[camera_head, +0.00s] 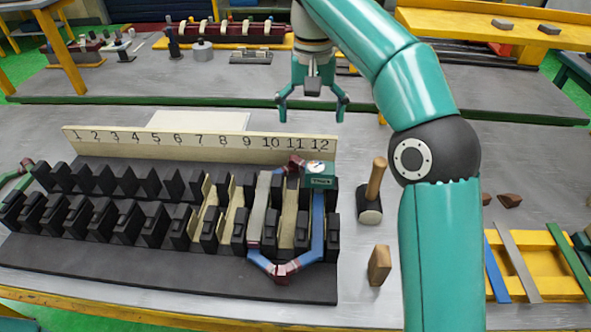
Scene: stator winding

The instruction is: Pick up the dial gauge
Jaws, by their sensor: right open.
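The dial gauge (319,175) is a small teal block with a pale round face on top. It sits at the right end of the black slotted stator (180,262), by the number 12 of the numbered strip (190,144). A blue coil (318,225) with dark red bindings lies in the slots below it. My right gripper (312,110) points down with its two teal fingers spread and nothing between them. In the picture it is just above the gauge, with a gap between them.
A mallet (372,192) stands right of the stator, with a wooden block (379,265) in front of it. A yellow tray (548,265) with coloured strips lies at the right. A second bench (120,85) behind holds tools and parts.

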